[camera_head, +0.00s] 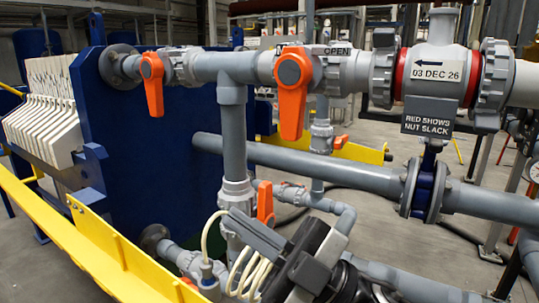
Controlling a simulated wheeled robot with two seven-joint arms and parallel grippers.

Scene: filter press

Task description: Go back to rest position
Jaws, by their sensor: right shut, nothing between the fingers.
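My right gripper (243,228) shows at the bottom middle, reaching in from the lower right. It is shut and holds nothing. Its dark fingers point up and left, in front of the grey pipework below the upright pipe. An orange valve handle (265,202) hangs just above it, and I cannot tell whether they touch. A large orange handle (292,90) hangs down under the word OPEN, and another orange handle (152,83) hangs at the upper left. My left gripper is not in view.
The blue press plate (160,130) stands at left with a stack of white filter plates (45,120). A yellow rail (105,245) runs along the lower left. Grey pipes (310,165) cross to the right. Pale hoses (250,275) lie close by the gripper. Bare floor (455,262) shows at right.

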